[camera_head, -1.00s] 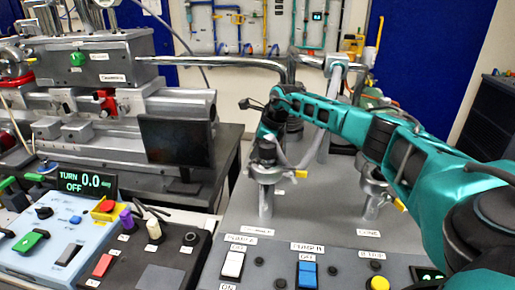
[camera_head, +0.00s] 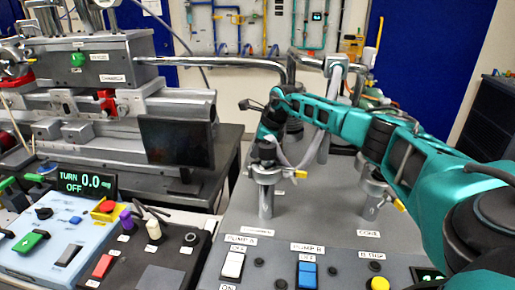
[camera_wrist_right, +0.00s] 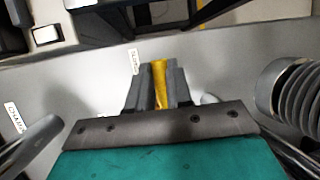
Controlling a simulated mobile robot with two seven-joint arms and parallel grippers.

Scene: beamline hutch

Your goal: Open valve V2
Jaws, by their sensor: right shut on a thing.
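My right gripper (camera_head: 266,152) is low over a metal valve post (camera_head: 266,198) on the grey panel in the head view. In the right wrist view the gripper (camera_wrist_right: 158,88) is shut with a yellow handle (camera_wrist_right: 161,82) between its two dark fingers. A yellow tip (camera_head: 300,174) sticks out beside that post in the head view. A second post with a yellow handle (camera_head: 399,205) stands to the right, apart from the gripper. The small tag (camera_wrist_right: 135,61) by the held handle is too blurred to read, so I cannot confirm it says V2. My left gripper is out of view.
Switches stand at the panel's front, including a white one (camera_head: 232,265) and a blue one (camera_head: 307,275). A dark monitor (camera_head: 176,142) and metal pipes (camera_head: 215,63) are at left and behind. A ribbed metal bellows (camera_wrist_right: 290,92) is close at right in the wrist view.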

